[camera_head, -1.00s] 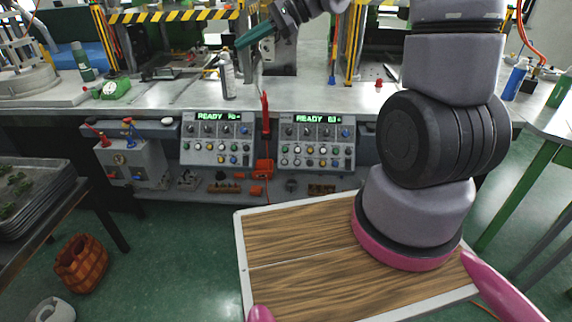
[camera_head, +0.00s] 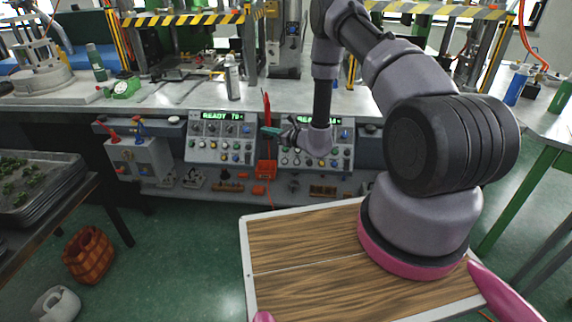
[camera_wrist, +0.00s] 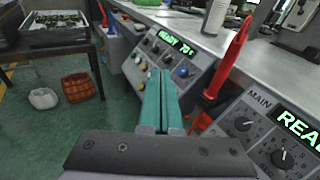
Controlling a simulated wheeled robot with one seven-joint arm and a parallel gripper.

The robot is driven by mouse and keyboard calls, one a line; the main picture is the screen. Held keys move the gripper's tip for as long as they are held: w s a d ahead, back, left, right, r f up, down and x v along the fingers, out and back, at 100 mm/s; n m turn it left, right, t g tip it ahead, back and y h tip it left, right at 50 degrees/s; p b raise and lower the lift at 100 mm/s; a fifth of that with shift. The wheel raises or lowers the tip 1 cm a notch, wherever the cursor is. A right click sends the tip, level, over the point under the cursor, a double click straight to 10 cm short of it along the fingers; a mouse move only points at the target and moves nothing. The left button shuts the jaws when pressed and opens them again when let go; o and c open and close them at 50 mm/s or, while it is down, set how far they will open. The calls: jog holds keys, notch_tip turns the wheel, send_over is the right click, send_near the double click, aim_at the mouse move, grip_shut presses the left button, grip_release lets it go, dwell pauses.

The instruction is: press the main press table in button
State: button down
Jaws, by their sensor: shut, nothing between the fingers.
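The right control panel (camera_head: 343,158) has a green READY display, knobs and coloured buttons; my arm hides part of it. The wrist view shows this panel (camera_wrist: 262,128) at the lower right, labelled MAIN, with only its top knobs and part of the display in frame. The table in button cannot be picked out. My gripper (camera_head: 266,131) is shut and empty, its teal fingers in front of the gap between the two panels and pointing left. In the wrist view the gripper (camera_wrist: 161,77) points toward the left control panel (camera_wrist: 158,56), without visible contact.
The left control panel (camera_head: 208,154) also reads READY. A red pointed tool (camera_head: 267,108) stands between the panels, above a red holder (camera_head: 265,170). The floor in front is mostly clear.

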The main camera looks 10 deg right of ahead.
aim_at(286, 162)
jog(key=s+d+f+m+h, duration=0.1)
jog(key=s+d+f+h, duration=0.1)
jog(key=f, duration=0.4)
jog(key=s+d+f+m+t+h, duration=0.1)
jog(key=d+f+m+h, duration=0.1)
jog(key=f, duration=0.4)
jog(key=shift+s+d+f+m, duration=0.2)
jog(key=shift+s+d+m, duration=0.15)
jog(key=shift+d, duration=0.4)
jog(key=shift+w+d+f, duration=0.35)
jog(key=shift+w+f, duration=0.6)
jog(key=shift+w, duration=0.15)
jog(key=shift+w+d+f, duration=0.35)
jog(key=shift+w+f, duration=0.55)
jog(key=shift+w, duration=0.15)
jog(key=shift+w+d+f, duration=0.35)
jog(key=shift+w+f, duration=0.6)
jog(key=shift+w, duration=0.15)
jog(key=shift+w+d+f, duration=0.1)
jog(key=shift+w+f, duration=0.15)
jog(key=shift+w, duration=0.05)
